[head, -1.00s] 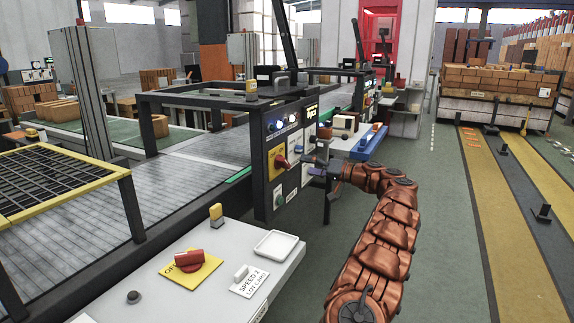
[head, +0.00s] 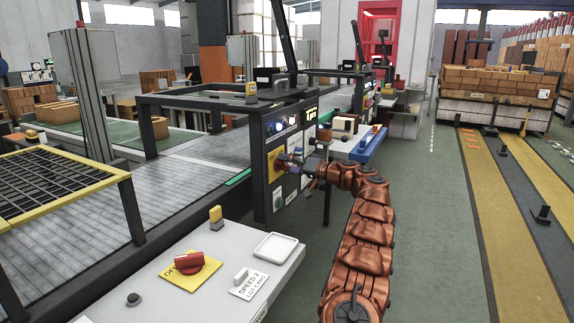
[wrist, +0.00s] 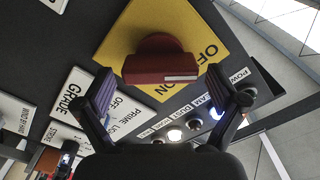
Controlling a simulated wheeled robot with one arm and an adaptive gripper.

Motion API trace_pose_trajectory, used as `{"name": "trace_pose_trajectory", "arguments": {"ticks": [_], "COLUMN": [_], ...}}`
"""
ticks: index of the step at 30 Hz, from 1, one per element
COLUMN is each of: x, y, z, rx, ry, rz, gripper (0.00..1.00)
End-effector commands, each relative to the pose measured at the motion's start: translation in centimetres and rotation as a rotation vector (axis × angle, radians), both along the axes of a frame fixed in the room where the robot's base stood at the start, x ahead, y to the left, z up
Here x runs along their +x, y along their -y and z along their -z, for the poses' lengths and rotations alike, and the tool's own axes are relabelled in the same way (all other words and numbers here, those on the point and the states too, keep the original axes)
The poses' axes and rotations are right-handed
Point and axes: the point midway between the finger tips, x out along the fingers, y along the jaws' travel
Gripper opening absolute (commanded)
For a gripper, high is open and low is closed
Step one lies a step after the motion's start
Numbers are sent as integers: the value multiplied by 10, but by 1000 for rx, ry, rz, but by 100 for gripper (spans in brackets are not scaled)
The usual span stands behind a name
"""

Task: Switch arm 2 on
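A red rotary knob (wrist: 155,62) sits on a yellow plate (wrist: 190,25) lettered OFF and ON, on a dark control panel. A pale mark shows on one face of the knob; I cannot tell which word it points to. My gripper (wrist: 160,86) is open, with one finger on each side of the knob, short of or just beside it; contact is not clear. In the head view my gripper (head: 294,160) is at the panel, covering most of that knob; the yellow plate (head: 272,168) shows beside it. I see no readable "arm 2" label.
Another red knob (head: 188,261) is on the foreground white desk (head: 225,300), by a white tray (head: 276,247).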

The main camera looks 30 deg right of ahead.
Motion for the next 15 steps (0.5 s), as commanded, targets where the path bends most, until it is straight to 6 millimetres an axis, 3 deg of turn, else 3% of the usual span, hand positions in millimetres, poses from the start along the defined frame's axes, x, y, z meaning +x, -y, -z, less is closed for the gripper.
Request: {"name": "trace_pose_trajectory", "arguments": {"ticks": [2,15], "x": [0,0], "y": [0,0], "z": [0,0], "rx": [0,0], "ry": [0,-1], "rz": [0,-1], "gripper": [85,40]}}
